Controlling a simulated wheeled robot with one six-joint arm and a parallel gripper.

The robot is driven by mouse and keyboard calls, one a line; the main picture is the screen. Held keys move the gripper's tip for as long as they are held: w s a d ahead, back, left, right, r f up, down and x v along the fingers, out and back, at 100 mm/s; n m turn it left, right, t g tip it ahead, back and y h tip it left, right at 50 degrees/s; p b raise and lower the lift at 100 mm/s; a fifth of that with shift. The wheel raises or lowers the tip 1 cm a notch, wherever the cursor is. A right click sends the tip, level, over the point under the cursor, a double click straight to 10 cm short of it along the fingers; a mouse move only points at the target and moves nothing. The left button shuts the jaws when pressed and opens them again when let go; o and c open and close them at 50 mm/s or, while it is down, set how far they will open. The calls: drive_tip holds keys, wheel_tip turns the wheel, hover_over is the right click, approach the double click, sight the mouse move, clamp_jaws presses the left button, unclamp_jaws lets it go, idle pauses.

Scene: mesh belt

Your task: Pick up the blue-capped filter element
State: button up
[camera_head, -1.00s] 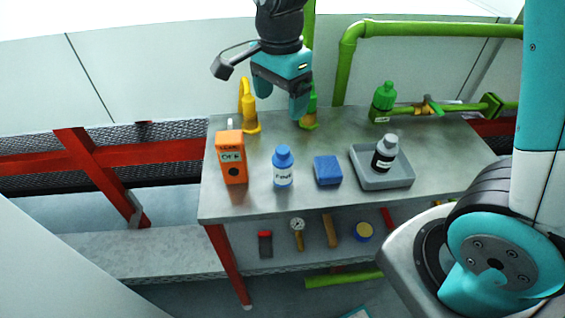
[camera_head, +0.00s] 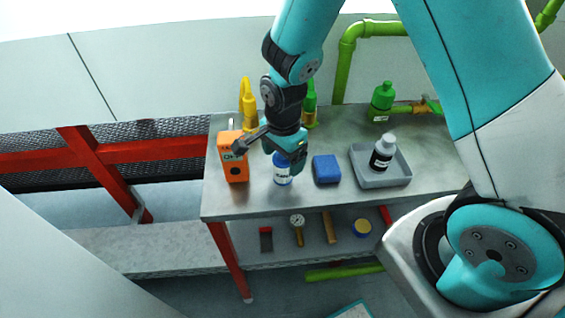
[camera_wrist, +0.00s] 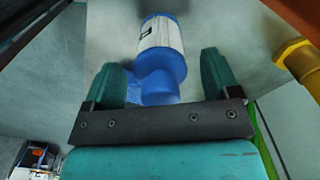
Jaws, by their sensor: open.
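The blue-capped filter element (camera_head: 283,178) stands upright on the grey metal table, with a pale labelled body. My gripper (camera_head: 286,160) is directly over it in the head view and hides most of its cap. In the wrist view the filter element (camera_wrist: 161,38) shows its white body with a blue band, and its blue cap lies between the two green fingers of my gripper (camera_wrist: 163,72). The fingers are apart, with a visible gap on the right side of the cap. Whether a finger touches the cap cannot be told.
An orange box (camera_head: 236,172) stands close on the left. A blue block (camera_head: 326,169) lies close on the right. A grey tray (camera_head: 395,178) holds a dark-labelled bottle (camera_head: 383,153). A yellow fitting (camera_head: 249,105) and green pipes (camera_head: 345,70) rise behind. The table front (camera_head: 330,198) is clear.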

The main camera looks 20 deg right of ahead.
drive_tip(key=shift+f, duration=0.7)
drive_tip(key=c, duration=1.1)
drive_tip(key=shift+o, duration=0.2)
drive_tip(key=shift+r, duration=0.1)
